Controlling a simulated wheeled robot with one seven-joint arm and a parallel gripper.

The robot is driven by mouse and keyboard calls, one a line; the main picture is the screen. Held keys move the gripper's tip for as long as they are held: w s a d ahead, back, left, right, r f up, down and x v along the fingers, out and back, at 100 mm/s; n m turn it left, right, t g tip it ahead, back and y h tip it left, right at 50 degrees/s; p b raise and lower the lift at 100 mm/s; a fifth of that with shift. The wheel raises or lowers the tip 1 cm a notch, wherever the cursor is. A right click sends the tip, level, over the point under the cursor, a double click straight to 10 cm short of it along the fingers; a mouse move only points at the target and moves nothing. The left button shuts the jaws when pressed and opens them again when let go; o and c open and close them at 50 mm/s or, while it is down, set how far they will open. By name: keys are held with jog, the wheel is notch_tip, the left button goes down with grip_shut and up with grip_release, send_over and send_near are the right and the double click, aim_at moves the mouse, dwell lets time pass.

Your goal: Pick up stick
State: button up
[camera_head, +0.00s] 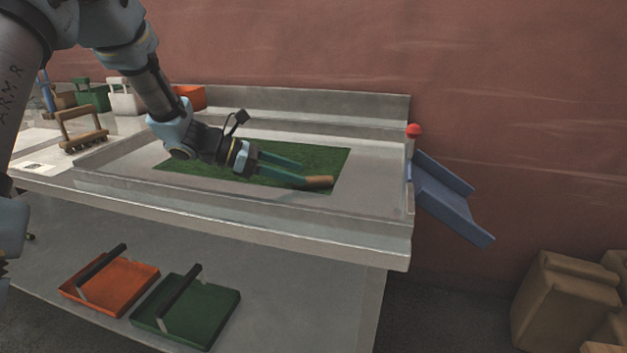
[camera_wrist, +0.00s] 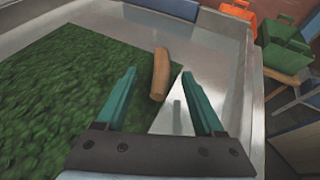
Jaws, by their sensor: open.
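A short brown stick (camera_head: 320,182) lies at the near right edge of a green grass-like mat (camera_head: 335,160) in a grey tray-like worktop. My gripper (camera_head: 304,175) is open and empty, its two green fingers stretched over the mat towards the stick. In the wrist view the stick (camera_wrist: 160,75) appears between the fingers of my gripper (camera_wrist: 158,73), roughly in line with them, its near end between them and its far end past the tips. I see no contact with either finger. I cannot tell how high the fingers are above it.
The grey worktop (camera_head: 378,185) has raised rims. A blue chute (camera_head: 450,200) and a red knob (camera_head: 414,130) are at its right end. Orange (camera_head: 110,287) and green trays (camera_head: 187,311) sit on the shelf below. Green (camera_head: 92,96) and white containers (camera_head: 124,98) stand at the back left.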

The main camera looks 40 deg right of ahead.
aim_at(309, 176)
jog(key=p+x, duration=0.1)
jog(key=x, duration=0.4)
jog(key=shift+c, duration=0.2)
grip_shut()
dwell(0.3)
